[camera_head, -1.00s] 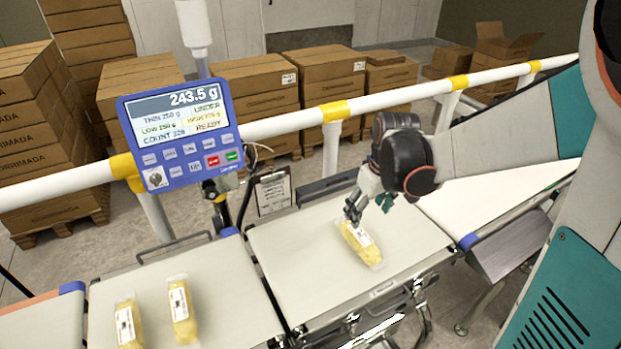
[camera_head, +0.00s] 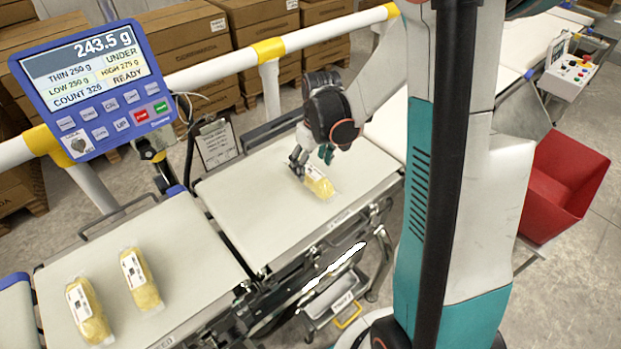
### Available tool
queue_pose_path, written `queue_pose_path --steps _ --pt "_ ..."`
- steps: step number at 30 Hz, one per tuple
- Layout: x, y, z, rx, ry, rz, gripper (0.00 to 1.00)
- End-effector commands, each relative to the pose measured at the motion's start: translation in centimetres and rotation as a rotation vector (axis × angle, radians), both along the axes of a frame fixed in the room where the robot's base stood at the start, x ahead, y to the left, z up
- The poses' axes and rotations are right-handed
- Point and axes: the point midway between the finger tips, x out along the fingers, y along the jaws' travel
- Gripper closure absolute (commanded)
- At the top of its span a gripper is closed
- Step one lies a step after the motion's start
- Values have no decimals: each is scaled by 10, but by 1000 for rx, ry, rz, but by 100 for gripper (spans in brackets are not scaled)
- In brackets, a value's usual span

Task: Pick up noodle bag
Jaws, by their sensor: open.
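A yellow noodle bag (camera_head: 321,187) in clear wrap with a white label lies on the weighing belt (camera_head: 262,217). My gripper (camera_head: 309,164) is open, pointing down at the upper end of this bag, with its fingers close around or just above it. I cannot tell whether the fingers touch the bag. Two more noodle bags lie side by side on the left belt, one at the left (camera_head: 88,312) and one to its right (camera_head: 141,280). The blue display (camera_head: 95,88) reads 243.5 g and UNDER.
A white rail (camera_head: 222,67) with yellow joints runs behind the belts. A clipboard (camera_head: 215,145) hangs behind the weighing belt. A red bin (camera_head: 565,186) stands at the right, below a control box (camera_head: 567,70). Cardboard boxes (camera_head: 200,40) are stacked behind the rail.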

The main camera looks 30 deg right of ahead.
Motion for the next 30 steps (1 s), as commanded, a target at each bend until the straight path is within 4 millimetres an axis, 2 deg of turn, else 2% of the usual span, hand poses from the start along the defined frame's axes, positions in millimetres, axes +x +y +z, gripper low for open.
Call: queue_pose_path --steps 9,17,18,19,25,28,29,30 --pt "2 1 -44 0 0 0 30" --pt "2 1 -48 0 0 0 30" --pt "2 1 -48 0 0 0 32" --pt "2 1 -48 0 0 0 39" --pt "2 1 -48 0 0 0 84" --pt "2 1 -48 0 0 0 85" --pt "2 1 -48 0 0 0 90" --pt "2 1 -48 0 0 0 90"
